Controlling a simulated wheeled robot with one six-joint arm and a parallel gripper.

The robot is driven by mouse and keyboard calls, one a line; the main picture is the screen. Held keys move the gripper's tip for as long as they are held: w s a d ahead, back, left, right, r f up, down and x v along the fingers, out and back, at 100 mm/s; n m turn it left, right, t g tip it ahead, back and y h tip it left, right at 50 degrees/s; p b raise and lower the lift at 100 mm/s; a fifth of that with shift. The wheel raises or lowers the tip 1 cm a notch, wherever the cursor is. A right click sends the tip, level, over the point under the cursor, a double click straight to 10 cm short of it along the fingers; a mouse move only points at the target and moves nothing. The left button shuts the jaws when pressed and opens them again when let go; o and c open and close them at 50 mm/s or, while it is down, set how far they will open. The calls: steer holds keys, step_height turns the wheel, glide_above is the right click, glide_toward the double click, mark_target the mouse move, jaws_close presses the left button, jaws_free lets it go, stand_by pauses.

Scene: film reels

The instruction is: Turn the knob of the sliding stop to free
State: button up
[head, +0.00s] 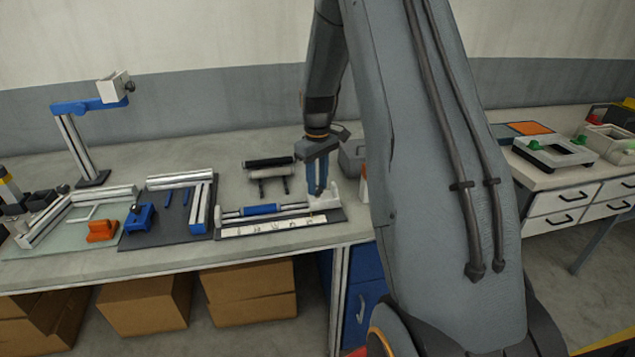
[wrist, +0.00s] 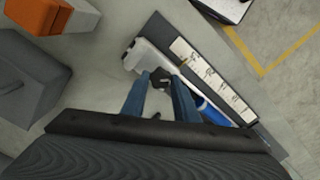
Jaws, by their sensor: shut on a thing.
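In the head view my gripper (head: 317,191) points straight down at the right end of a low bench fixture with a pale end block (head: 325,203), a rod with a blue sleeve (head: 260,210) and a marked white strip (head: 272,227). In the wrist view the blue fingers of my gripper (wrist: 163,90) are shut on a small dark knob (wrist: 160,77) by the pale block (wrist: 146,57). The strip (wrist: 212,80) and part of the blue sleeve (wrist: 210,112) also show there. The knob's setting and the strip's marks are too small to read.
Left of the fixture stand a dark board (head: 170,222) with a blue block (head: 139,218) and a glass plate with an orange block (head: 102,231). Black and white rollers (head: 268,167) lie behind. A grey block (head: 352,158) stands close behind my gripper on the right.

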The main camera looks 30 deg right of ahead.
steer(key=n, duration=0.4)
steer(key=shift+r+n, duration=0.15)
steer(key=shift+n, duration=0.25)
steer(key=shift+n+p, duration=0.3)
steer(key=shift+n, duration=1.9)
steer(key=o, duration=1.1)
steer(key=shift+c, duration=0.2)
step_height(320, 180, up, 8)
steer(key=b, duration=0.2)
steer(key=shift+f, duration=0.2)
